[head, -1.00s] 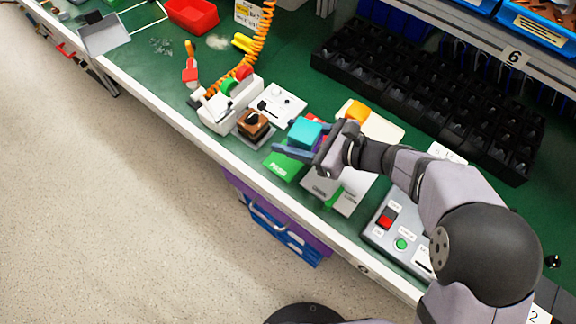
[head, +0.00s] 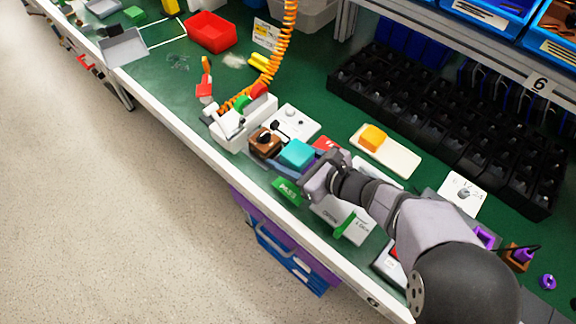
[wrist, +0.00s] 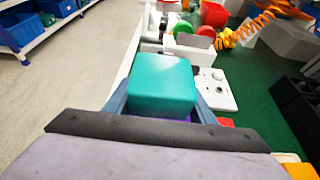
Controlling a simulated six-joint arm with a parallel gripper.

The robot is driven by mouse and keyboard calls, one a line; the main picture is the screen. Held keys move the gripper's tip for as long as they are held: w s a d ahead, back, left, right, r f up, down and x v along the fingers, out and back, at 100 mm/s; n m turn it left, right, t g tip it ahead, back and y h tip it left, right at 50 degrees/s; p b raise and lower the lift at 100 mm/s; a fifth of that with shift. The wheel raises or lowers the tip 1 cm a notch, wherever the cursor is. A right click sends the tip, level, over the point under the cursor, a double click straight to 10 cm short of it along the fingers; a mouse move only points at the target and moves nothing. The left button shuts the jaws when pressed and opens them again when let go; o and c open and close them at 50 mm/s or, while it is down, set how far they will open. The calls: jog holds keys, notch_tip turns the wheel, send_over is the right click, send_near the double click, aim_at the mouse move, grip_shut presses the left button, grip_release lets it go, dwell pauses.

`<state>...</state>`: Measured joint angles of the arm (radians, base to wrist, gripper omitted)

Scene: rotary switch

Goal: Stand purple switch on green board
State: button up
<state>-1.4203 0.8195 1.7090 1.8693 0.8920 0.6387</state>
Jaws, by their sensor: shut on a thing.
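My gripper (head: 291,157) is shut on a teal block (head: 297,152), with its blue-grey fingers along the block's sides. In the wrist view the teal block (wrist: 162,86) fills the space between the fingers. A sliver of purple (wrist: 184,121) shows under its near edge; the rest of that purple part is hidden. A green board marked PASS (head: 286,190) lies near the table's front edge, just in front of my gripper and partly covered by it. Small purple parts, a purple piece (head: 485,237) and a purple knob (head: 548,282), are at the far right; I cannot tell whether either is the switch.
A brown switch block (head: 265,142) stands just left of the teal block. A white device (head: 245,120) with an orange coiled cord is beyond it. A white plate (head: 400,158) bears an orange block (head: 373,138). Black bins (head: 440,125) line the back.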

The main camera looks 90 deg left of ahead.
jog(key=shift+f, duration=2.3)
jog(key=shift+f, duration=0.1)
jog(key=o, duration=1.1)
jog(key=shift+o, duration=0.2)
jog(key=shift+p, duration=0.3)
jog(key=shift+w+d, duration=0.15)
jog(key=shift+w, duration=0.1)
jog(key=v, duration=0.5)
jog(key=b+v, duration=0.1)
jog(key=v, duration=0.5)
jog(key=shift+d+r+b, duration=0.2)
jog(key=shift+r+b, duration=0.1)
jog(key=shift+r, duration=0.05)
jog(key=shift+w, duration=0.1)
